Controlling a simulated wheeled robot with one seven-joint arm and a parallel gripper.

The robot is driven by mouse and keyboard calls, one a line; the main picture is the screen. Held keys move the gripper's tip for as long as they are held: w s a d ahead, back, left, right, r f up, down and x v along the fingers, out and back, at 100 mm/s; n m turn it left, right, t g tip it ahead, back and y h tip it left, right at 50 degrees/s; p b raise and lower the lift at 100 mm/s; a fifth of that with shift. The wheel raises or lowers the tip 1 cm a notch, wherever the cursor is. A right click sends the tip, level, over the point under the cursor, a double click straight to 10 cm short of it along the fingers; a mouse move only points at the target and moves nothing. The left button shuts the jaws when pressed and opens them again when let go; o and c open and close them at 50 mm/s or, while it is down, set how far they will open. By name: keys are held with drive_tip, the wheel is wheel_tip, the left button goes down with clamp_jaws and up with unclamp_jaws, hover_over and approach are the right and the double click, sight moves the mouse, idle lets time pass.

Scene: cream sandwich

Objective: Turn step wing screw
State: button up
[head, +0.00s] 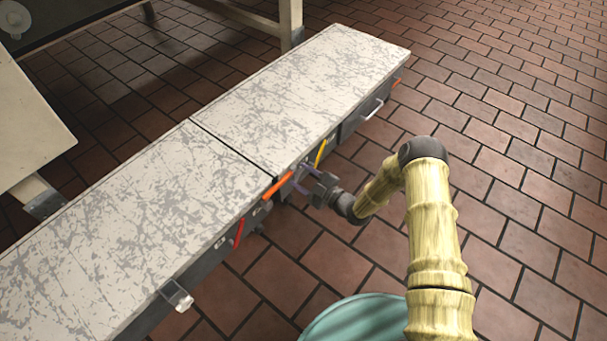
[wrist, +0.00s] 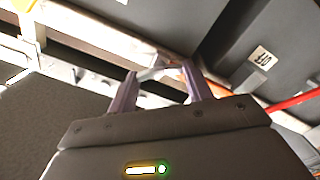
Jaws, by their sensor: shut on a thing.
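My gripper (head: 304,178) is at the near side of the long bench-like unit, under its top edge by the gap between its two top panels. In the wrist view the two purple-grey fingers (wrist: 160,78) point away from me, with a small pale grey piece (wrist: 160,72) between their tips. This piece looks like the wing screw, and the gripper is shut on it. Its shape is mostly hidden by the fingers, and its turn angle cannot be told. In the head view the screw is hidden behind the gripper.
The long unit (head: 290,100) has a scratched white top. An orange handle (head: 278,185), a yellow bar (head: 320,152), a red handle (head: 238,232) and a pale knob (head: 181,299) are along its near side. A cream table (head: 25,130) stands at left. Tiled floor (head: 510,190) is clear at right.

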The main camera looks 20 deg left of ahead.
drive_tip(key=shift+s+f+n+p, duration=0.15)
drive_tip(key=shift+n+p, duration=1.4)
drive_tip(key=shift+n, duration=1.6)
drive_tip(key=shift+w+f+n+p, duration=0.1)
drive_tip(key=shift+n+p, duration=1.4)
drive_tip(key=shift+n, duration=1.65)
drive_tip(key=o, duration=1)
drive_tip(key=p+v, duration=0.6)
drive_tip(key=v, duration=1.1)
drive_tip(key=shift+s+d, duration=0.15)
drive_tip(key=shift+d, duration=0.05)
